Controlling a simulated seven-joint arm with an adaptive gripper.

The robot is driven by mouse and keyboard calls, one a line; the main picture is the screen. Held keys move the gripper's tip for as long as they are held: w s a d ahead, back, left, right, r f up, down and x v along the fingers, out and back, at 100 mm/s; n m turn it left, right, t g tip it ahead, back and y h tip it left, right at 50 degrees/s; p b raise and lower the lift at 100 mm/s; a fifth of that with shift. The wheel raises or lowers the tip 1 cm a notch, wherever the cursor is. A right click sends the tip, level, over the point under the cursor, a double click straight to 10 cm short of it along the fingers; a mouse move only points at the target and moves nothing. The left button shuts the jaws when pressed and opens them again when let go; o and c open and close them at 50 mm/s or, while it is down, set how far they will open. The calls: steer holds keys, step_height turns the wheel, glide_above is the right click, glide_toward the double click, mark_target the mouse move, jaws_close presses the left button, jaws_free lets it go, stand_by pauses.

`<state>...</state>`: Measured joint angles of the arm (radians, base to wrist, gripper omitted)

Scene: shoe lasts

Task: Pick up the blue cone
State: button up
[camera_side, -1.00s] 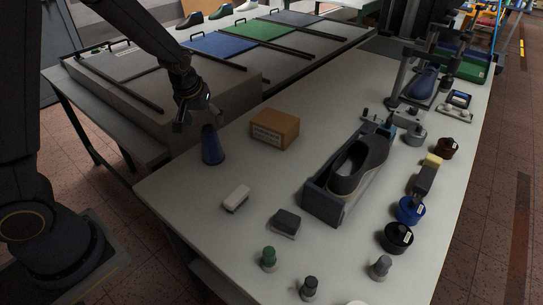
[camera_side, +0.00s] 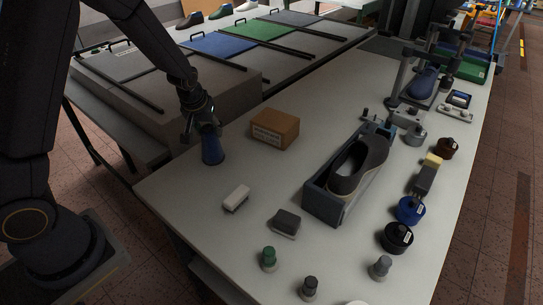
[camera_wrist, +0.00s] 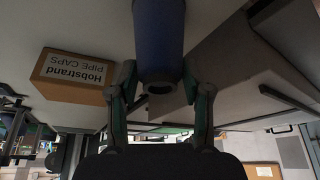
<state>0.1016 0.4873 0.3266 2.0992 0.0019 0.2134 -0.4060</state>
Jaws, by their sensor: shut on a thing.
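The blue cone (camera_side: 212,150) stands upright at the left edge of the white table in the side view. In the wrist view the cone (camera_wrist: 158,40) sits between the two fingers, its narrow end with a dark hole facing the camera. My gripper (camera_side: 205,130) has come down over the cone's top from above. In the wrist view my gripper (camera_wrist: 160,85) is shut on the narrow end, one finger on each side. The cone's base appears to be on the table; I cannot tell whether there is a gap.
A cardboard box (camera_side: 275,128) stands close to the right of the cone; it also shows in the wrist view (camera_wrist: 72,77). A white block (camera_side: 236,198) and a dark block (camera_side: 286,222) lie nearer the front. A grey holder with a shoe (camera_side: 345,180) stands at mid-table.

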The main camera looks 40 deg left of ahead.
jaws_close()
stand_by(0.3)
